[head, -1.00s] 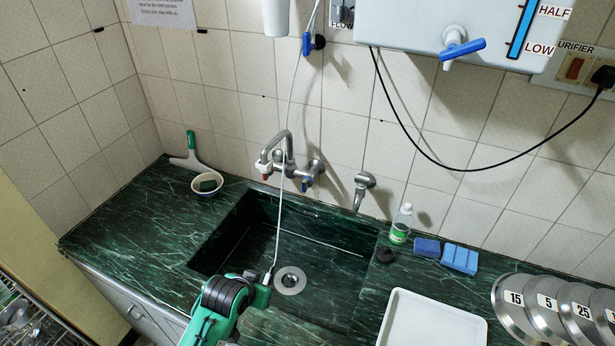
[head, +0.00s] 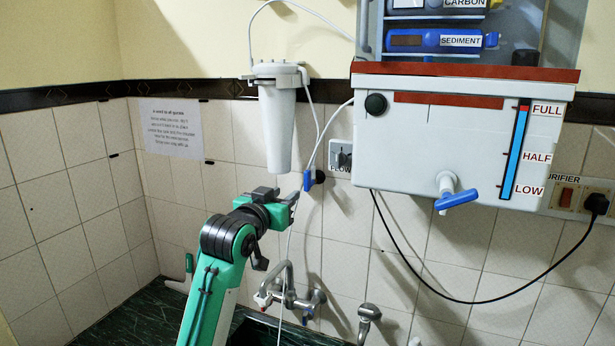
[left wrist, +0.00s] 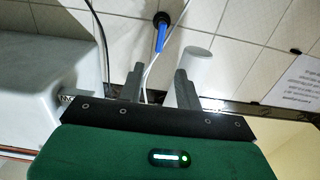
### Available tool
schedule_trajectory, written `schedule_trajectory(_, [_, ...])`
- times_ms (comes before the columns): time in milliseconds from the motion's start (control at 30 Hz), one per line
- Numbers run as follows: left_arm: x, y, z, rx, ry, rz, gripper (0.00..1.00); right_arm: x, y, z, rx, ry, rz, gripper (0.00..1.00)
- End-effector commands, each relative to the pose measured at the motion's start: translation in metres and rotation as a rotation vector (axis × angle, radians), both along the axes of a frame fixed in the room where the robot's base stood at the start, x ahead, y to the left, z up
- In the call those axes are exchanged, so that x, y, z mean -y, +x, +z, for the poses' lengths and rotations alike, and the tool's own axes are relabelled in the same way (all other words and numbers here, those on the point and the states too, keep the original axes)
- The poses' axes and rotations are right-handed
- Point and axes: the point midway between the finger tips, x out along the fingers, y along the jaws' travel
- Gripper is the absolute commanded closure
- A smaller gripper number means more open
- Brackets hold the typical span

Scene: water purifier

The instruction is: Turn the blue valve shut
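The blue valve (head: 309,181) sits on the tiled wall, with a dark round fitting behind it and white tubing beside it. In the left wrist view, the blue valve's handle (left wrist: 161,36) shows beyond the fingertips, roughly in line with the gap. My left gripper (head: 287,197) is just left of and slightly below the valve in the head view. In the left wrist view, my left gripper (left wrist: 159,70) has its two fingers apart and nothing held between them. Contact with the valve does not show. My right gripper is not in view.
A white filter housing (head: 279,130) hangs above my left gripper. A white tank (head: 420,140) with a blue-handled tap (head: 456,199) is at right. A flow switch (head: 341,156) is right of the valve. A metal faucet (head: 284,285) is below.

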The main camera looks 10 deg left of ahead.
Motion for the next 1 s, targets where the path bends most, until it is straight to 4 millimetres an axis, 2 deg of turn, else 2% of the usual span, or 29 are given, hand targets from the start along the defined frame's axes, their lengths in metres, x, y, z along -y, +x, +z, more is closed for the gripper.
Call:
schedule_trajectory(167, [0.002, 0.009, 0.008, 0.009, -0.003, -0.002, 0.65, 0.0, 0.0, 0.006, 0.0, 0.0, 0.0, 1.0])
schedule_trajectory(700, [0.019, 0.098, 0.009, 0.006, -0.002, -0.002, 0.65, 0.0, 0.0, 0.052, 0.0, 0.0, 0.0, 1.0])
schedule_trajectory(1000, [0.025, 0.13, 0.006, 0.006, -0.001, -0.001, 0.65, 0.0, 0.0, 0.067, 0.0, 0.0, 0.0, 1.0])
